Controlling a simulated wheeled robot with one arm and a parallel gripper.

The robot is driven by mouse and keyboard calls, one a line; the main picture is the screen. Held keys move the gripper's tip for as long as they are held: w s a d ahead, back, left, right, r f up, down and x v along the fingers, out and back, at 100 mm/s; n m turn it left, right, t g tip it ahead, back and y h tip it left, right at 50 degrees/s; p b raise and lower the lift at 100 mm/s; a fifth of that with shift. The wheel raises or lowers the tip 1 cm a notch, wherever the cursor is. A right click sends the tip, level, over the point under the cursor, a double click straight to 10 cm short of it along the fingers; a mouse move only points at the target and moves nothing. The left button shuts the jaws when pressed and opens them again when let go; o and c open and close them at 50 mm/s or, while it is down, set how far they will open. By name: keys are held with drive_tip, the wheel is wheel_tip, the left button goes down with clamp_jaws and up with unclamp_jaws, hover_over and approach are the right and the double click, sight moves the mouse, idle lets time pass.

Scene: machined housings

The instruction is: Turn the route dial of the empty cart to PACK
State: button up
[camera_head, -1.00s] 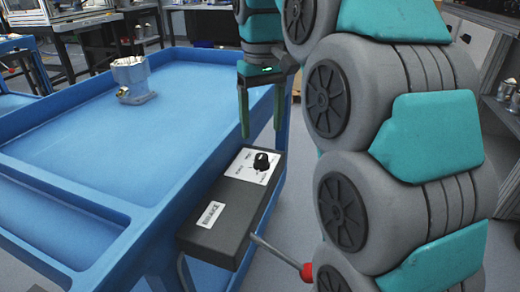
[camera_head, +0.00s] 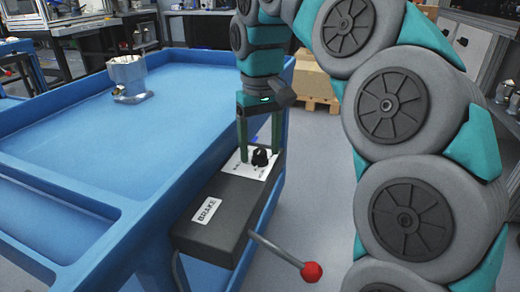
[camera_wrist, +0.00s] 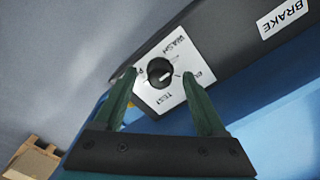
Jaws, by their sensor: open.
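The black route dial (camera_head: 260,158) sits on a white label plate (camera_head: 242,168) at the far end of a dark box on the side of a blue cart (camera_head: 95,205). In the wrist view the dial (camera_wrist: 159,72) is ringed by lettering; WASH and TEST are readable, other words are partly hidden by my fingers. A pale mark shows on the dial; I cannot tell which word it points at. My gripper (camera_head: 259,155) is open, its fingertips (camera_wrist: 159,76) on either side of the dial, apart from it. A metal housing (camera_head: 128,77) stands on this cart's tray.
A BRAKE label (camera_head: 207,210) marks the near end of the box (camera_head: 205,230). A lever with a red ball (camera_head: 311,272) sticks out below it. A cardboard box on a pallet (camera_head: 315,82) stands behind. Open floor lies right of the cart.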

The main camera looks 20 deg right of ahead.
drive_tip(key=shift+f, duration=0.25)
clamp_jaws()
idle(0.5)
